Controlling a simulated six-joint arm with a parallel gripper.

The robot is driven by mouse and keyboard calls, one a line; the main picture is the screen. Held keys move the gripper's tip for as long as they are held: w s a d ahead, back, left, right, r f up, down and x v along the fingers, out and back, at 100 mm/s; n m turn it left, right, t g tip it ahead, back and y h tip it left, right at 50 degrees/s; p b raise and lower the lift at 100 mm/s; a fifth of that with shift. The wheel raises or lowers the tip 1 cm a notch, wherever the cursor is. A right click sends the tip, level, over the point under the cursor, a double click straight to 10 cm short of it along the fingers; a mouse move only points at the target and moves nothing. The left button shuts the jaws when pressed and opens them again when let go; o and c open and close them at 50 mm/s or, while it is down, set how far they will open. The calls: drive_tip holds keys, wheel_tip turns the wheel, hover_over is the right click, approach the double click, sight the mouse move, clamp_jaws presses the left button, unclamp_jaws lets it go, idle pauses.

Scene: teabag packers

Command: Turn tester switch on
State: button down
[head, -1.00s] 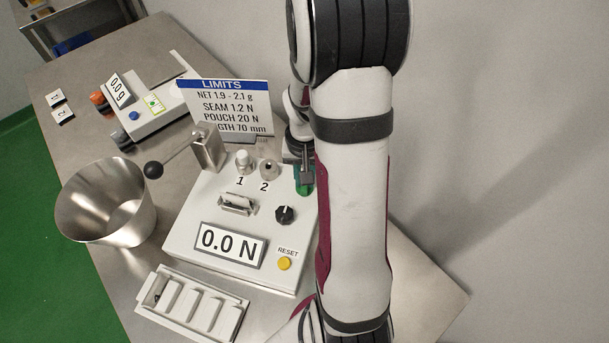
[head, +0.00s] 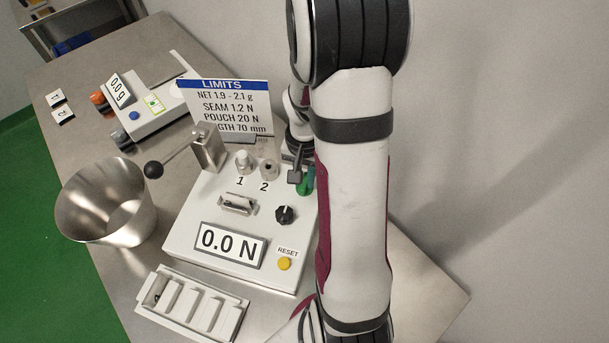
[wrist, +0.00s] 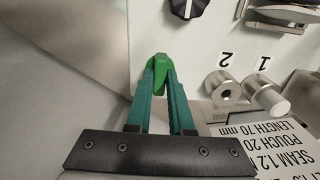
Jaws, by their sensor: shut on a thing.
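The tester (head: 190,228) is a white box with a display reading 0.0 N. Its green switch (wrist: 160,62) sits near the panel's edge in the wrist view. My gripper (wrist: 158,70) has its teal fingers shut on this switch, one on each side. In the head view my gripper (head: 304,180) is at the tester's back right corner, partly behind my arm. The fingers hide much of the switch, so its exact position is hard to tell.
A black knob (head: 285,214), a yellow reset button (head: 284,264) and two metal posts (head: 268,169) are on the tester. The limits sign (head: 228,108) stands behind. A steel bucket (head: 90,210), a scale (head: 150,118) and a white slotted tray (head: 232,328) are around it.

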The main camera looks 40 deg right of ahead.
sight(304, 181)
drive_tip(key=c, duration=0.8)
unclamp_jaws()
wheel_tip(304, 181, up, 16)
drive_tip(key=shift+f, duration=0.1)
drive_tip(key=s+a+n+y, duration=0.1)
drive_tip(key=s+a+n, duration=0.2)
drive_tip(key=s+a, duration=0.4)
drive_tip(key=s+a+n, duration=0.2)
drive_tip(key=s+a, duration=0.5)
drive_tip(key=a, duration=0.5)
drive_tip(key=shift+a+f+n+y, duration=0.35)
drive_tip(key=shift+a+n+y, duration=0.05)
